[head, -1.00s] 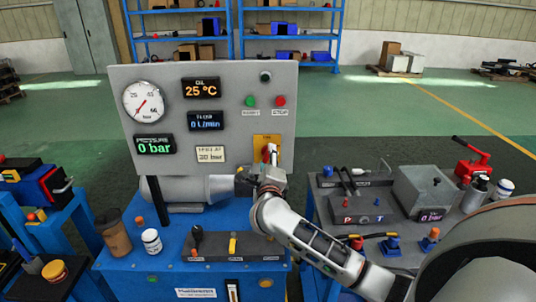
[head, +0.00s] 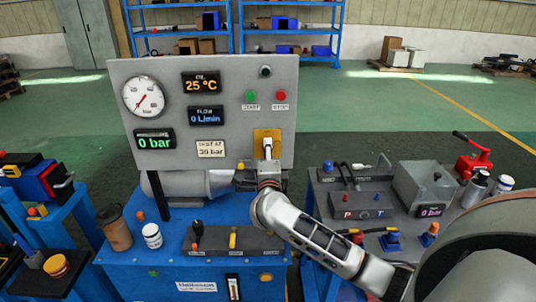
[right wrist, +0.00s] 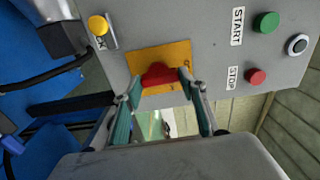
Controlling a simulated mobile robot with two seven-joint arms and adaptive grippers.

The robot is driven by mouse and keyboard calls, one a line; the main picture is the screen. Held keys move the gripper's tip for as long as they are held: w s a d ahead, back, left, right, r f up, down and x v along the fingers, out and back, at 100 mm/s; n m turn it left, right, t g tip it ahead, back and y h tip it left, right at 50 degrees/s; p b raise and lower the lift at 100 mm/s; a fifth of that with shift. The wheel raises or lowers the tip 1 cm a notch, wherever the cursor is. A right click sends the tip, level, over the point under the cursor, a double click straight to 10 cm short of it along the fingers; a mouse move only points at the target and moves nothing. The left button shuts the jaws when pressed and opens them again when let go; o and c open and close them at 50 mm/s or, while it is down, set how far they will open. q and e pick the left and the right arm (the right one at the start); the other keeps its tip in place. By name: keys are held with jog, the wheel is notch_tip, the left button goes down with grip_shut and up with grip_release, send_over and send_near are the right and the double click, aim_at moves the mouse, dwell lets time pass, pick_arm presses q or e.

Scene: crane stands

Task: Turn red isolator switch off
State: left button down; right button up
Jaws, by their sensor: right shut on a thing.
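The red isolator switch (right wrist: 158,75) shows in the right wrist view on its yellow plate (right wrist: 150,56), low on the grey panel. My right gripper (right wrist: 161,86) is shut on the red switch, with a finger at each side of it. In the head view the yellow plate (head: 261,136) sits at the panel's lower right. My right gripper (head: 268,156) reaches up in front of it and hides most of the switch. My left gripper is not in view.
The grey panel (head: 225,100) has a green start button (head: 250,97) and a red stop button (head: 281,96) above the switch. Pressure reads 0 bar. A yellow-capped fitting (right wrist: 98,25) is below the plate. A side bench with a grey box (head: 424,186) stands to the right.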

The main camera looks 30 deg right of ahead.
jog(key=o, duration=1.1)
jog(key=shift+s, duration=0.1)
jog(key=v, duration=1.2)
